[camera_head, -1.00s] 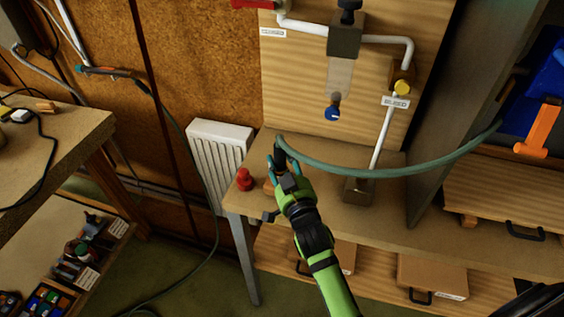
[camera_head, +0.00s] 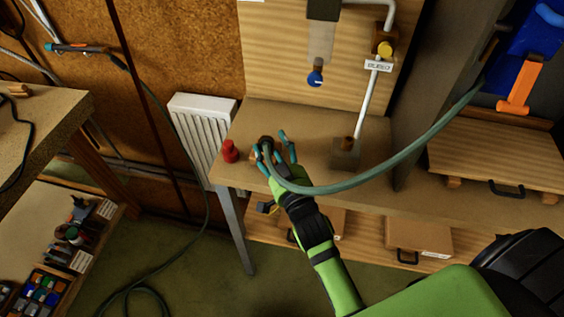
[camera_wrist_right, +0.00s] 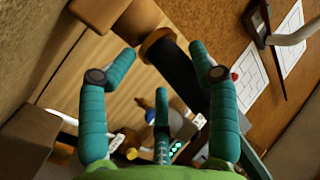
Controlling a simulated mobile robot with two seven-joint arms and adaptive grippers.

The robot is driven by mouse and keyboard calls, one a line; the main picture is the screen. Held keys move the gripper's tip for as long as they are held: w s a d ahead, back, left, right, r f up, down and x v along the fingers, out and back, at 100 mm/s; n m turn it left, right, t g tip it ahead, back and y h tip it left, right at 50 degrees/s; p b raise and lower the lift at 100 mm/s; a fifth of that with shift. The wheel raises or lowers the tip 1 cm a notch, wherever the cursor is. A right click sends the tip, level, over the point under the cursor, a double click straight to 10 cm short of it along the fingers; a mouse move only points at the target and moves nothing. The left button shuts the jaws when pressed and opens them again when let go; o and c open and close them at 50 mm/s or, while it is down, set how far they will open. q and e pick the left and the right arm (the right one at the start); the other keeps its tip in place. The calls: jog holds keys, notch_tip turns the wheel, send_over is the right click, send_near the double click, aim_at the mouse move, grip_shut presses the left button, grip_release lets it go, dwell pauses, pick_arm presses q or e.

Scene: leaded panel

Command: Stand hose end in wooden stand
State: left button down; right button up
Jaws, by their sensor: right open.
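The green hose (camera_head: 400,160) runs from the cabinet at the right, sags across the bench front and bends up to my right gripper (camera_head: 271,143). The right gripper is open, its teal fingers spread around the hose end. In the right wrist view the dark hose end (camera_wrist_right: 181,72), with a brown ring, lies between the open fingers (camera_wrist_right: 155,65). It meets the brown wooden stand (camera_wrist_right: 128,20), which is partly hidden by the fingers in the head view. The hose end looks upright at the stand, but I cannot tell how deep it sits. My left gripper is not in view.
A block with a white pipe (camera_head: 345,152) stands to the right. A white radiator (camera_head: 196,125) is behind at the left. Bench top between is clear.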

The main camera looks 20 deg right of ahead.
jog(key=s+r, duration=0.1)
jog(key=s, duration=0.6)
jog(key=shift+a, duration=0.15)
